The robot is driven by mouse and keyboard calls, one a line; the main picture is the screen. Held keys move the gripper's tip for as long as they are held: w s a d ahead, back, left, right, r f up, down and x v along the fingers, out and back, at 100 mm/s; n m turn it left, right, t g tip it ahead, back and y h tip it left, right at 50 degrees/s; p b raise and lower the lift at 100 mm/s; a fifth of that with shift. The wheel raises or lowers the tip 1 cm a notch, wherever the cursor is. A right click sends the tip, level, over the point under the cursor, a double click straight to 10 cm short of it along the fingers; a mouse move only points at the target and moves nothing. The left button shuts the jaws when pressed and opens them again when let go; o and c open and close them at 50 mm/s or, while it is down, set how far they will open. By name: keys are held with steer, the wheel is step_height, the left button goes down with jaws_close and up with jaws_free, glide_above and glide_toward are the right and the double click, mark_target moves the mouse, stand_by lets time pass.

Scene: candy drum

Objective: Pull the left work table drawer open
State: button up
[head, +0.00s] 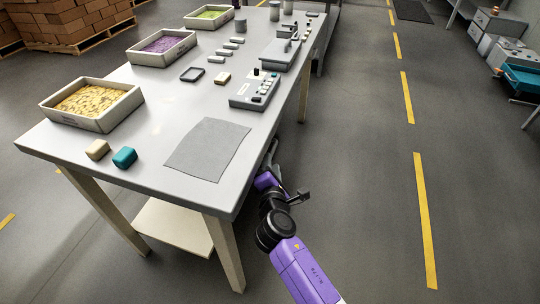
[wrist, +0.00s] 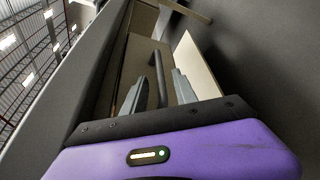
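The work table (head: 205,180) has a pale grey top and wooden legs. Its drawers are hidden below the top in the head view. My gripper (head: 271,156) is beside the table's right edge, low and partly hidden by it. In the wrist view, my gripper (wrist: 167,66) has two grey fingers with a gap between them and nothing seen held. A tan drawer front (wrist: 142,48) lies ahead of the fingers.
On the tabletop are a bin of yellow candy (head: 92,103), a purple candy bin (head: 162,47), a green candy bin (head: 209,15), a control box (head: 254,92) and a grey mat (head: 207,150). A lower shelf (head: 172,225) sits between the legs. Floor right of the table is clear.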

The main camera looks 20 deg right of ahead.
steer(key=b+x, duration=0.1)
steer(key=x, duration=0.5)
steer(key=shift+s, duration=0.1)
jaws_close()
steer(key=shift+f, duration=0.1)
stand_by(1.2)
